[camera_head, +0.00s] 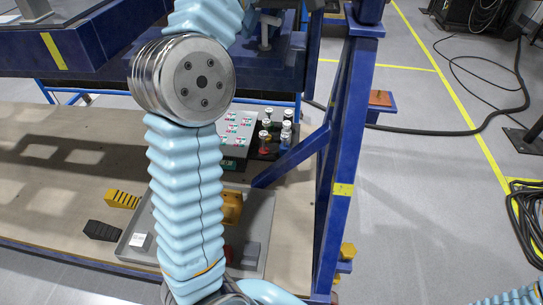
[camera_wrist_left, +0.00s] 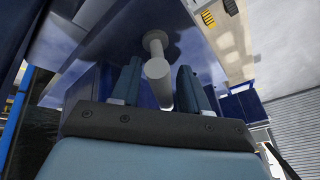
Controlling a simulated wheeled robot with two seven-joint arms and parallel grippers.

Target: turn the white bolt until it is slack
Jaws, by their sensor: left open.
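The white bolt (camera_wrist_left: 160,82) shows in the left wrist view as a pale shaft with a wide round flange, set against a blue-grey surface. My left gripper (camera_wrist_left: 159,68) is open, with one dark blue finger on each side of the shaft. A gap shows on both sides, so the fingers look apart from the bolt. In the head view my left arm rises through the middle and its upper end leaves the top edge, so I cannot make out its fingers there. My right gripper is not in view.
A pale T-shaped fitting (camera_head: 267,30) shows on the blue frame in the head view; I cannot tell whether it is the same bolt. A blue post (camera_head: 346,150) stands right of my arm. A yellow block (camera_head: 123,199) and black block (camera_head: 102,230) lie on the wooden table (camera_head: 60,180).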

